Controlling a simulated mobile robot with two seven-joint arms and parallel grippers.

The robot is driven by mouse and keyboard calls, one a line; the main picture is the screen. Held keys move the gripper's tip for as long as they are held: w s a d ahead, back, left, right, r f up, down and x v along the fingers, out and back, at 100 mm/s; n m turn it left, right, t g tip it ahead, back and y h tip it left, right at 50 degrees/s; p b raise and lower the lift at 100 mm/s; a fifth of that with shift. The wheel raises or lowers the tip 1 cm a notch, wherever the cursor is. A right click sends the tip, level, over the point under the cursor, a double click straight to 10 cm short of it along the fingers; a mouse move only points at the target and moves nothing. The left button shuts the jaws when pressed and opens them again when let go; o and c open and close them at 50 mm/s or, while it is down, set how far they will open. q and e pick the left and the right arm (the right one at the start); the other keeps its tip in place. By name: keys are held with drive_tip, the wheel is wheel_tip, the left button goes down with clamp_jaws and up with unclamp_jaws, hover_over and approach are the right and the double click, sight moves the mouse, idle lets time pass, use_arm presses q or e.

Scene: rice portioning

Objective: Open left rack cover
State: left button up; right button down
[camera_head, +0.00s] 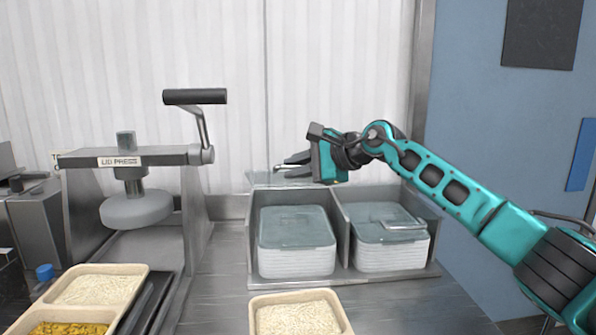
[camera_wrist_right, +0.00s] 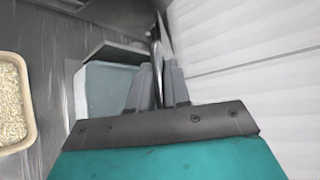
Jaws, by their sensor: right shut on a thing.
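The lid rack (camera_head: 341,232) has two compartments, each with a stack of pale lids or trays. The left stack (camera_head: 297,259) has a bluish see-through top. A thin see-through panel, apparently the left rack cover (camera_head: 262,180), shows behind and above the left compartment. My right gripper (camera_head: 284,163) is above the rack's back edge, shut on the cover's thin handle. In the right wrist view the handle (camera_wrist_right: 157,62) runs between the fingers (camera_wrist_right: 158,85); the fingers partly hide it. My left gripper is not in view.
The right compartment has a see-through cover with a handle (camera_head: 405,225). A lid press (camera_head: 136,157) stands left of the rack. Trays of rice (camera_head: 97,290) (camera_head: 298,318) are in front. The white wall is close behind my right gripper.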

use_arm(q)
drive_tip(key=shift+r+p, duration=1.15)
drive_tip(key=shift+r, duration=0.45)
use_arm(e)
drive_tip(key=shift+w+r, duration=0.5)
drive_tip(key=shift+r, duration=0.4)
drive_tip(key=shift+w+r, duration=0.5)
drive_tip(key=shift+r, duration=0.4)
drive_tip(key=c, duration=1.2)
unclamp_jaws()
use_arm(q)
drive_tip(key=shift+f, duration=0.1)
use_arm(e)
drive_tip(key=shift+d, duration=0.1)
use_arm(q)
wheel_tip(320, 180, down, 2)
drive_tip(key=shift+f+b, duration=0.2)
drive_tip(key=shift+b, duration=1.05)
use_arm(e)
drive_tip(key=v, duration=1.2)
drive_tip(key=shift+s+d, duration=0.25)
